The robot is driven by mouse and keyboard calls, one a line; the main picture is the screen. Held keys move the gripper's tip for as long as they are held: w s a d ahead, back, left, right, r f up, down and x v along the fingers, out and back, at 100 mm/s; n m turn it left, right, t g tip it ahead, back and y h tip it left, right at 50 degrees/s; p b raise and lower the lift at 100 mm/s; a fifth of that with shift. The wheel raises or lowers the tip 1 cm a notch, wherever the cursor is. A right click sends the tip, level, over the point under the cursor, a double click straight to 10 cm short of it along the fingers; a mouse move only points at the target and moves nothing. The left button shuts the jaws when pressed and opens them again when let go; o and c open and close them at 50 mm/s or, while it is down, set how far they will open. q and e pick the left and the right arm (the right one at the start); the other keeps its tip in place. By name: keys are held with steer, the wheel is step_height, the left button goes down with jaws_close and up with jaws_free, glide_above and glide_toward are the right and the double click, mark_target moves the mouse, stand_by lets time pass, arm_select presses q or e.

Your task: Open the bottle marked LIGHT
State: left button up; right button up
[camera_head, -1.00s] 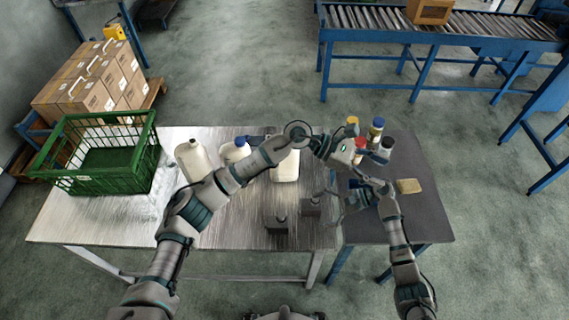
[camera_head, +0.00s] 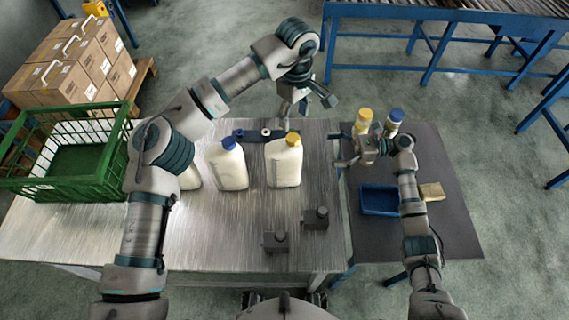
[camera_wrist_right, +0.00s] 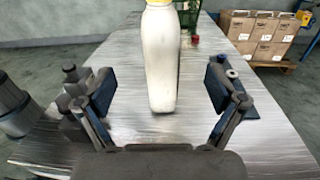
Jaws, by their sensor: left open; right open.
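A white jug with a yellow cap (camera_head: 284,165) stands upright on the metal table. It also shows between the jaws in the right wrist view (camera_wrist_right: 161,65). A white jug with a blue cap (camera_head: 230,167) stands to its left. A third white jug (camera_head: 190,177) is mostly hidden behind my left arm. I cannot read a LIGHT mark on any of them. My left gripper (camera_head: 305,103) is open and empty, above the table's far edge. My right gripper (camera_head: 348,150) is open and empty, right of the yellow-capped jug and apart from it.
Small yellow-capped (camera_head: 363,121) and blue-capped (camera_head: 394,122) bottles stand on the dark side table (camera_head: 440,210), close to my right gripper. A blue tray (camera_head: 379,201) and a tan block (camera_head: 432,191) lie there. Two dark fixtures (camera_head: 316,218) stand on the metal table. A green crate (camera_head: 60,180) is at left.

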mark_target(284, 152)
arm_select(q)
steer(key=shift+w+f, duration=0.15)
steer(key=shift+f, duration=0.05)
arm_select(e)
steer(key=a, duration=1.5)
steer(key=shift+s+f, duration=0.1)
steer(key=shift+s, duration=0.25)
jaws_close()
arm_select(q)
steer(key=m, duration=0.5)
steer(key=shift+m, duration=0.3)
steer(key=m, duration=0.7)
steer(key=shift+w+m, duration=0.1)
steer(key=shift+m, duration=0.2)
steer(key=shift+f, duration=0.2)
step_height(284, 152, down, 8)
steer(key=shift+r, duration=0.2)
